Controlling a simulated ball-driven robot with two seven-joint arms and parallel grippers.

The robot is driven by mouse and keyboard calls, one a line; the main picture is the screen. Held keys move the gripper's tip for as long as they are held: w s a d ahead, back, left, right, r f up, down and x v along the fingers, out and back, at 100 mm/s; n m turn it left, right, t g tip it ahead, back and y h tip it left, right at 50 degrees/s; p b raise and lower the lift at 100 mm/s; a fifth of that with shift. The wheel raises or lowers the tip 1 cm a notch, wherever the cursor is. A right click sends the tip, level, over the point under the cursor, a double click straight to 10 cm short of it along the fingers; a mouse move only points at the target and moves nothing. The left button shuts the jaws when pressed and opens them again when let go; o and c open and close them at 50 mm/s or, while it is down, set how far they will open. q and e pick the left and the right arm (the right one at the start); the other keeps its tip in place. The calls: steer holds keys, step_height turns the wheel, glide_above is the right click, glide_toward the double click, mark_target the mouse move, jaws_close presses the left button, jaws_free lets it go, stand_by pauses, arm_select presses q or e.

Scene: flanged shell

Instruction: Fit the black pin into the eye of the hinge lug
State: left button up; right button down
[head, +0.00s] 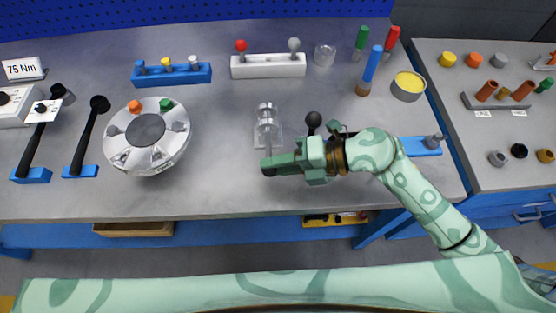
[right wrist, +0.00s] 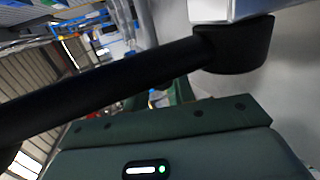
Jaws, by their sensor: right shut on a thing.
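The hinge lug (head: 267,130) is a pale grey metal piece with an upright eye on a flat base, near the middle of the bench. My right gripper (head: 270,168) reaches in from the right, with its fingers pointing left just in front of the lug's base. It is shut on the black pin, of which only a small dark bit at the fingertips may show; the fingers hide the rest. I see no clear gap or contact between pin and eye. The right wrist view shows my green gripper body (right wrist: 170,125), but the grip is hidden. My left gripper is not in view.
A black round knob (head: 313,119) stands close behind my right gripper. A long black bar (right wrist: 110,85) crosses close in the right wrist view. A blue block (head: 420,147) lies right, a round flanged housing (head: 118,150) left. The bench front is clear.

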steer(key=shift+r, duration=0.1)
stand_by(0.3)
steer(key=shift+p, duration=0.35)
stand_by(0.4)
steer(key=shift+p, duration=0.3)
stand_by(0.5)
steer(key=shift+p, duration=0.35)
steer(key=shift+w+b, duration=0.3)
steer(key=shift+w, duration=0.5)
steer(key=c, duration=1.1)
jaws_free()
